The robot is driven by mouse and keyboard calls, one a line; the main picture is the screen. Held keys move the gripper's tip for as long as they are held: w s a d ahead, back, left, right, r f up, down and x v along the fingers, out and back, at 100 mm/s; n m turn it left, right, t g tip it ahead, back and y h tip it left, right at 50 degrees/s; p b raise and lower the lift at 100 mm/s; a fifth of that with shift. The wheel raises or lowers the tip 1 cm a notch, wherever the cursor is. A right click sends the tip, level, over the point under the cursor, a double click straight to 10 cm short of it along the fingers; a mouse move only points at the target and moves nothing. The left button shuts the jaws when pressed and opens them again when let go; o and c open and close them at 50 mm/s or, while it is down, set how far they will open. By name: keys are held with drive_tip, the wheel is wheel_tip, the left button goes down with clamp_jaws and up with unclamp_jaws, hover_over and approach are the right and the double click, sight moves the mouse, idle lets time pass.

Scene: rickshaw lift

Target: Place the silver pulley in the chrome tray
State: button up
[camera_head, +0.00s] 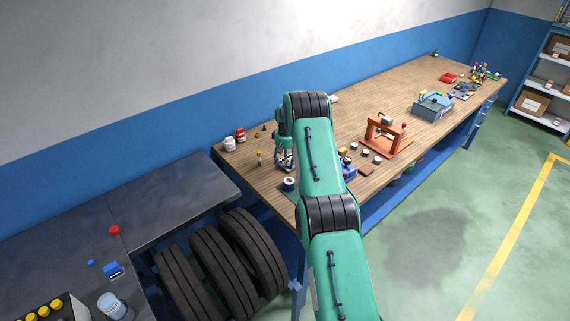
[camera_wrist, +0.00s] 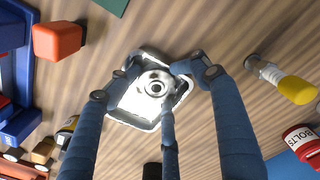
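In the wrist view the silver pulley (camera_wrist: 155,84), a round metal piece with a dark centre hole, lies over the middle of the chrome tray (camera_wrist: 133,106), a shiny square tray with rounded corners. My gripper (camera_wrist: 155,80) has its blue fingers around the pulley, tips close to its rim. I cannot tell whether they touch it, or whether the pulley rests on the tray floor or is held just above it. In the head view my gripper (camera_head: 285,158) points down at the bench's near left part; the pulley and tray are hard to make out there.
On the wooden bench (camera_head: 345,120), a yellow-handled tool (camera_wrist: 292,87), a red BOLTS jar (camera_wrist: 303,143) and an orange block (camera_wrist: 58,40) lie around the tray. An orange press frame (camera_head: 385,137) stands further right. Tyres (camera_head: 215,265) stand below left.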

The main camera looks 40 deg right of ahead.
sight(285, 163)
wheel_tip(285, 163, up, 13)
drive_tip(key=shift+w, duration=0.15)
idle(0.5)
idle(0.5)
